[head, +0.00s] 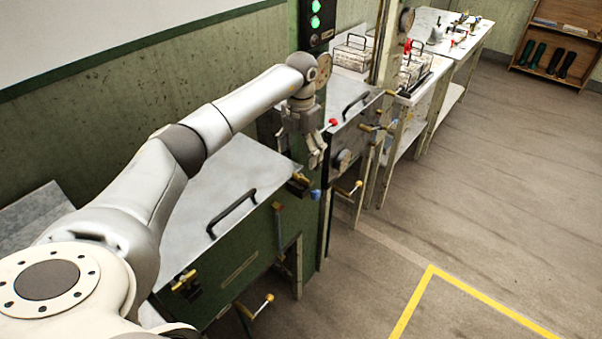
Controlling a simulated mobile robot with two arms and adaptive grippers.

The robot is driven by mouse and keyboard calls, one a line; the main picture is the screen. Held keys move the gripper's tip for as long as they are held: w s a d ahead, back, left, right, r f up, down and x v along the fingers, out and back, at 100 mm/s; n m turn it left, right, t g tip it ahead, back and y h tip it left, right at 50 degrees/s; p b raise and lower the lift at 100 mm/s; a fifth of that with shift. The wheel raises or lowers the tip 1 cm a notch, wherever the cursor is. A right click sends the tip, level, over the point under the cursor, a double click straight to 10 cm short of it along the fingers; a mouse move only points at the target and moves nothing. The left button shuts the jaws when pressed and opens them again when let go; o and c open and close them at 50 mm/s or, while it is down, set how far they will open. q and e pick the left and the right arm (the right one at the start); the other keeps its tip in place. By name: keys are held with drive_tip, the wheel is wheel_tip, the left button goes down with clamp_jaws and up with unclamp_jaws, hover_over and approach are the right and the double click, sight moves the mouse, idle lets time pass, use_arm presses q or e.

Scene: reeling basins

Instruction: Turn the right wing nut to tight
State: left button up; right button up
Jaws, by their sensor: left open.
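A metal-topped green basin (217,185) stands in front of me with a black handle (232,213) on its lid. A brass wing nut (184,281) on a dark clamp sits at its front left corner. The right wing nut (298,184) is at the front right corner, small and partly dark, so its angle is hard to read. My left gripper (317,160) points down with its fingers apart, above and slightly right of that right wing nut, with nothing between the fingers. A visible gap lies between them. My right gripper does not show.
A blue knob (315,194) is close beside the right wing nut. A red-tipped lever (333,122) is near my left gripper. A second basin with a handle (355,104) stands behind. Yellow-tipped levers (357,186) stick out in front. The floor (480,180) at right is clear.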

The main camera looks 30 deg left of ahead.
sight(301, 175)
use_arm(q)
wheel_tip(301, 175, down, 7)
drive_tip(key=shift+f+p, duration=0.2)
drive_tip(key=shift+p, duration=0.85)
drive_tip(key=shift+f, duration=0.7)
drive_tip(key=c, duration=1)
drive_tip(key=shift+f+m+b, duration=0.2)
drive_tip(key=shift+m+b, duration=1.2)
drive_tip(key=shift+b, duration=0.15)
drive_tip(key=m+b, duration=0.4)
drive_tip(key=m, duration=0.1)
drive_tip(key=m+b, duration=0.2)
drive_tip(key=m, duration=0.3)
drive_tip(key=shift+r+b, duration=0.15)
drive_tip(key=shift+b, duration=0.2)
drive_tip(key=m+b, duration=0.1)
drive_tip(key=m, duration=0.4)
drive_tip(key=shift+r+b, duration=0.1)
drive_tip(key=shift+b, duration=0.2)
drive_tip(key=shift+w+m, duration=0.1)
drive_tip(key=shift+m, duration=0.2)
